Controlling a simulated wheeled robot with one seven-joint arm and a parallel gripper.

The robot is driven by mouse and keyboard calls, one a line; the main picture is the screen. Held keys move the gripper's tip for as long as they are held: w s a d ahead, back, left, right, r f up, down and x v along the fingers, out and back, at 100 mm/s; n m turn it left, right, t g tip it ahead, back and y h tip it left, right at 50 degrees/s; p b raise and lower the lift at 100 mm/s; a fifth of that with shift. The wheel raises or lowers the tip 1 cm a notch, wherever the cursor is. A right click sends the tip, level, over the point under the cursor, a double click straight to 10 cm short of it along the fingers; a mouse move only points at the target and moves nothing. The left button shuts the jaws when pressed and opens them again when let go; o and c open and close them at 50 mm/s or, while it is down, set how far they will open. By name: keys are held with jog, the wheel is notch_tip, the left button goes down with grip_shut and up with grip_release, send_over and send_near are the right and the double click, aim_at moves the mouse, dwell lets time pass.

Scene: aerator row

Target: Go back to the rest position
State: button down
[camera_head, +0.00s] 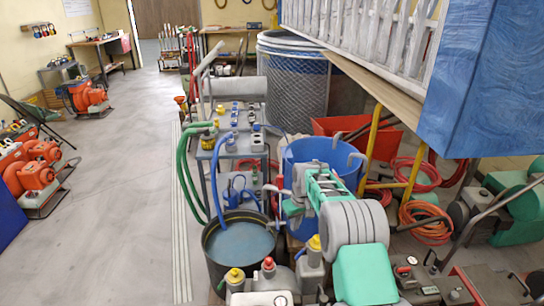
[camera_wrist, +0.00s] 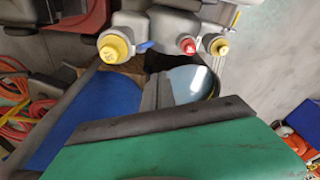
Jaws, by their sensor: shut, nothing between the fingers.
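My gripper (camera_head: 292,207) shows in the head view at the end of my green and grey arm, in front of the blue tub (camera_head: 320,152). Its jaws are shut and hold nothing. In the wrist view a large green part of my gripper with a dark edge strip (camera_wrist: 150,122) fills the lower picture, and the fingertips are hard to make out. The gripper is near the dark bucket of water (camera_head: 240,243), apart from it in the picture. The bucket's water also shows in the wrist view (camera_wrist: 190,84), with the blue tub (camera_wrist: 98,112) to its left.
Yellow-capped (camera_head: 234,276) and red-capped (camera_head: 268,264) grey units stand at the front. A grey bench (camera_head: 222,135) with green and blue hoses stands behind the bucket. A blue cabinet (camera_head: 490,80) overhangs at upper right. The floor (camera_head: 120,190) at left is largely clear.

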jog(key=s+f+m+g, duration=0.3)
jog(key=s+f, duration=0.6)
jog(key=s, duration=0.5)
jog(key=s+d+r+m+g, duration=0.1)
jog(key=s+d+r+g, duration=0.15)
jog(key=s, duration=0.65)
jog(key=s+r+t, duration=0.3)
jog(key=s+r, duration=1)
jog(key=s, duration=0.3)
notch_tip(320, 180, up, 10)
jog(key=w+t, duration=0.2)
jog(key=t, duration=0.2)
jog(key=shift+w+a+r+h+p, duration=0.15)
jog(key=shift+w+a+h+p, duration=0.1)
jog(key=shift+a+h+p, duration=0.2)
